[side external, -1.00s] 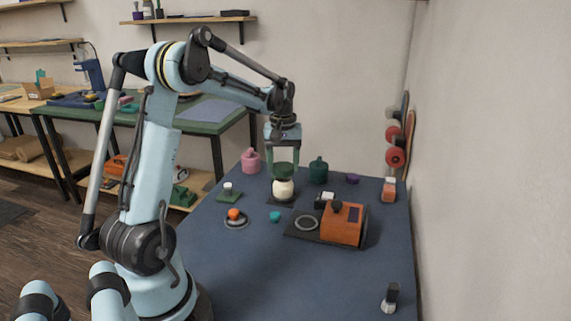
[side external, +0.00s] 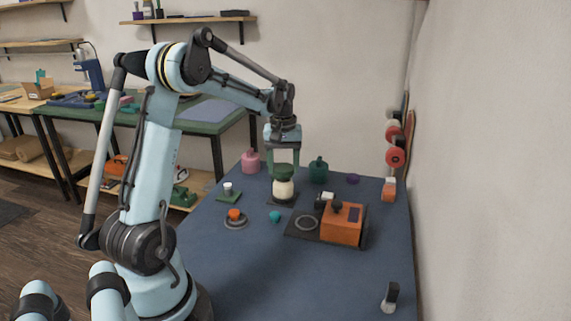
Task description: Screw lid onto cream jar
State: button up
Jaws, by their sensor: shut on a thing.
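The cream jar (side external: 283,190) stands upright on a small dark pad (side external: 272,199) near the back middle of the blue table. The dark green lid (side external: 284,171) sits at the jar's mouth, level as far as I can see. My gripper (side external: 285,165) points straight down over the jar and is shut on the lid, one finger on each side. Whether the lid's thread is engaged is too small to tell.
A pink pot (side external: 251,161) and a green pot (side external: 318,170) stand behind on either side. An orange box (side external: 342,223) on a dark plate is front right. An orange knob (side external: 235,214) and a teal piece (side external: 275,216) lie front left. The front table is mostly clear.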

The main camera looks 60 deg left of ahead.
jog(key=shift+f, duration=1.15)
dwell(1.6)
dwell(0.4)
jog(key=o, duration=1.1)
jog(key=c, duration=1.1)
jog(key=m, duration=1.2)
jog(key=shift+f+m, duration=0.1)
jog(key=shift+m, duration=0.2)
jog(key=o, duration=1.2)
